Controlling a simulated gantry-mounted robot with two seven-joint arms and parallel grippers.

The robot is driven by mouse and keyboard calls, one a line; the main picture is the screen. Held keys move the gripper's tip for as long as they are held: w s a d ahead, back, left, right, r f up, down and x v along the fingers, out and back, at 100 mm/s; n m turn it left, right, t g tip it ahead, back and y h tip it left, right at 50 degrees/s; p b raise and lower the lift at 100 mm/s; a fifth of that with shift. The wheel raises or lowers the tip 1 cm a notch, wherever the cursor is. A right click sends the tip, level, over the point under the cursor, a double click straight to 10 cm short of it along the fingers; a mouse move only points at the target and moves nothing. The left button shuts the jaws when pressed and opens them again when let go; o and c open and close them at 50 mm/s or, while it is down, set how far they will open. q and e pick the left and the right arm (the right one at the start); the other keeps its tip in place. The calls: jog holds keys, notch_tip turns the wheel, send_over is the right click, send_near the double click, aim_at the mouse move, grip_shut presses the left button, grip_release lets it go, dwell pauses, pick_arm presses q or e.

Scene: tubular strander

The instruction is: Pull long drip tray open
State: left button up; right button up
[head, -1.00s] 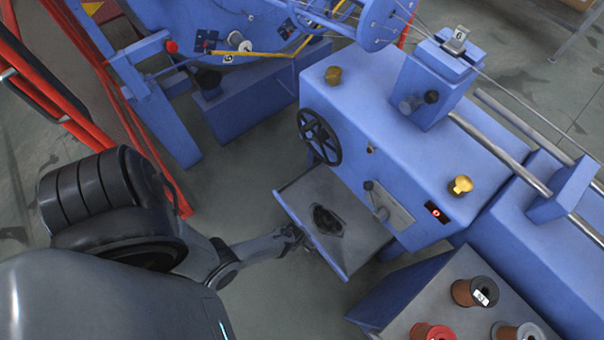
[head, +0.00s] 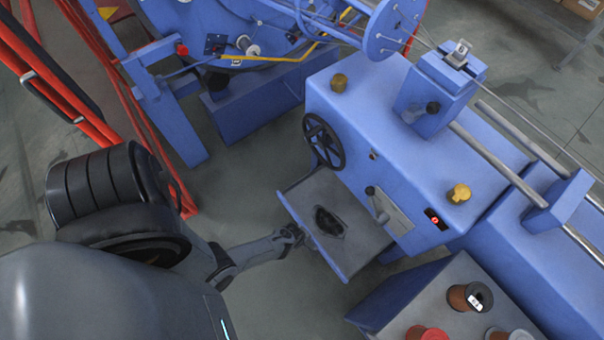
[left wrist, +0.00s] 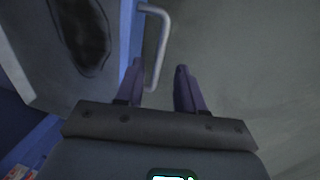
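The long drip tray (head: 348,257) is a flat grey pan with a dark stain in its middle. It sticks out from the side of the blue machine, below the black handwheel. In the left wrist view the tray (left wrist: 45,88) is at the upper left, with a pale bar handle (left wrist: 163,38) on its blue front. My left gripper (head: 296,236) is at the tray's outer front edge. Its two fingers (left wrist: 160,78) are apart, with the handle's near end between them. The left finger is close to the bar; contact is unclear. The right gripper is not in view.
The blue machine (head: 345,120) carries a black handwheel (head: 323,142), a lever (head: 378,205) and yellow knobs. A bench (head: 420,300) with several spools stands at lower right. Red rails (head: 60,100) run along the left. Grey floor is free left of the tray.

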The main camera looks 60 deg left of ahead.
pick_arm(q)
notch_tip(320, 180, up, 7)
jog(key=s+p, duration=0.1)
jog(key=p, duration=0.2)
jog(key=shift+s+d, duration=0.15)
jog(key=shift+f, duration=0.1)
